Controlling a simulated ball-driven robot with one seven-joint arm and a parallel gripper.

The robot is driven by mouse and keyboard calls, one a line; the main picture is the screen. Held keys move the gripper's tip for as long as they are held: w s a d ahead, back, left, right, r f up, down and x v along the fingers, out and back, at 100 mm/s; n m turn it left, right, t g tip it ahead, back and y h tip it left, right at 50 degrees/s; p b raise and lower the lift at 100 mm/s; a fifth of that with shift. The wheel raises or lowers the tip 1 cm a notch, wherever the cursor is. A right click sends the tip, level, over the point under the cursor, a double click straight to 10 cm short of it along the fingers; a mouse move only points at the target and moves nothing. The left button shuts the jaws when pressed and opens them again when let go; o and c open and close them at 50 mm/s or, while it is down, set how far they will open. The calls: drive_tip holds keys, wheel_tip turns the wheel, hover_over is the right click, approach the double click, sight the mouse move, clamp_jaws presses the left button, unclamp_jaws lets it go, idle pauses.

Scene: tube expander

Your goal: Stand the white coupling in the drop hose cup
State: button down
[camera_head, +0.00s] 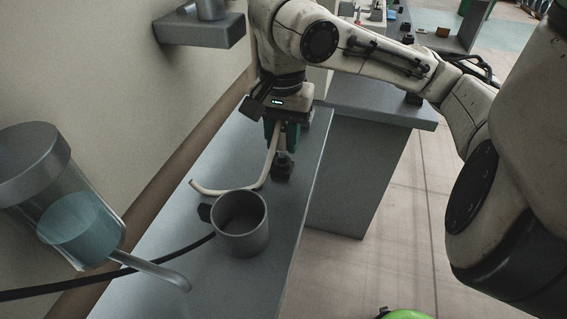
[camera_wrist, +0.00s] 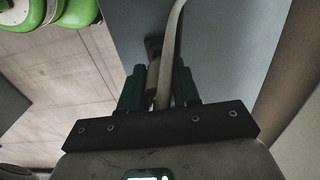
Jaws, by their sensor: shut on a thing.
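My gripper (camera_head: 282,136) points down over the bench and is shut on a pale, whitish hose piece (camera_head: 268,172). This piece hangs from the jaws, curves left and ends on or just above the bench. In the wrist view it runs between the fingers (camera_wrist: 160,80) as a pale tube (camera_wrist: 175,30). I cannot make out a separate white coupling; the jaws may hide it. A small dark holder (camera_head: 283,168) stands on the bench just below the jaws; I cannot tell if it touches the hose. A grey metal cup (camera_head: 243,240) stands upright in front, apart from my gripper.
A black cable (camera_head: 160,259) runs from the left to the grey cup. A clear vessel with bluish liquid (camera_head: 80,225) is at the left front. The grey bench (camera_head: 220,285) is clear in front of the cup; its right edge drops to the floor. A wall shelf (camera_head: 200,30) is above.

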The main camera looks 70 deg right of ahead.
drive_tip(key=shift+f+b, duration=1.1)
drive_tip(key=shift+f, duration=0.25)
idle(0.9)
drive_tip(key=c, duration=0.7)
unclamp_jaws()
drive_tip(key=shift+c, duration=0.2)
drive_tip(key=shift+r, duration=0.1)
wheel_tip(320, 180, up, 9)
drive_tip(key=p, duration=0.9)
idle(0.4)
